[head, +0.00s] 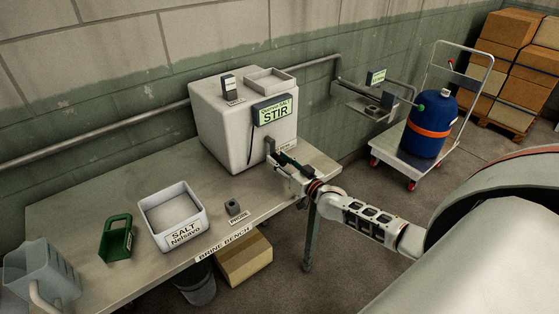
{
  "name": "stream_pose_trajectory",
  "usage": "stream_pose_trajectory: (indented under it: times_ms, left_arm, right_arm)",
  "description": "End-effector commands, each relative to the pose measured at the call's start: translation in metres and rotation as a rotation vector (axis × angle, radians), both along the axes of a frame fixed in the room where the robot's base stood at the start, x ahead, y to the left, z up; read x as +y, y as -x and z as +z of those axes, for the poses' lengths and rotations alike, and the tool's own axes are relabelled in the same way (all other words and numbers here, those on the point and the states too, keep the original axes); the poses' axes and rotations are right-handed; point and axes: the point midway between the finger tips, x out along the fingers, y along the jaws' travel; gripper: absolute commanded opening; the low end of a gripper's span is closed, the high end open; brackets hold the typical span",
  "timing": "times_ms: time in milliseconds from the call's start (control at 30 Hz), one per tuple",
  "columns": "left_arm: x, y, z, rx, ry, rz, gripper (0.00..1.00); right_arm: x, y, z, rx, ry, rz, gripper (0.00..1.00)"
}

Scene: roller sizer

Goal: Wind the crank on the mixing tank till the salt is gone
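The mixing tank (222,125) is a pale box at the back of the bench, with a green-lit display (274,112) reading "STIR" on its front. My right gripper (276,156) reaches in from the right to the tank's lower front right, where the crank would be. The gripper covers that spot, so I cannot make out the crank or whether the fingers are closed around it. The inside of the tank is not visible, so any salt in it is hidden. My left gripper is not in view.
On the brine bench (90,205) stand a white salt bin (198,222), a green scoop (117,238), a small grey block (233,208) and a translucent jug (40,272). A cardboard box (244,258) and bucket (196,285) sit below. A cart (402,152) carries a blue drum (430,125).

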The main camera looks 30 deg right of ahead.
Motion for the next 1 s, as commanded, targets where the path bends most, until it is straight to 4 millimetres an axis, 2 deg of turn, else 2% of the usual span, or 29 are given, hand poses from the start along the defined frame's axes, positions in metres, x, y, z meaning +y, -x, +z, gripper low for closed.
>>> stream_pose_trajectory:
  times_ms: [167,267,700,1000]
  left_arm:
    - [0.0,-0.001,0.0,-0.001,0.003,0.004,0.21]
    - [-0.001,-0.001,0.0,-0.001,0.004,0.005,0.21]
    - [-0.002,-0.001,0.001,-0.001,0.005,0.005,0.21]
    - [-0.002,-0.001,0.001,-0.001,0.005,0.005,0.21]
  right_arm:
    - [0.0,0.003,0.0,0.0,0.0,0.0,0.34]
    - [0.0,0.012,-0.001,0.002,-0.001,0.001,0.34]
    - [-0.006,0.086,-0.001,0.003,0.0,0.001,0.34]
    - [-0.009,0.117,0.0,0.0,0.0,0.0,0.34]
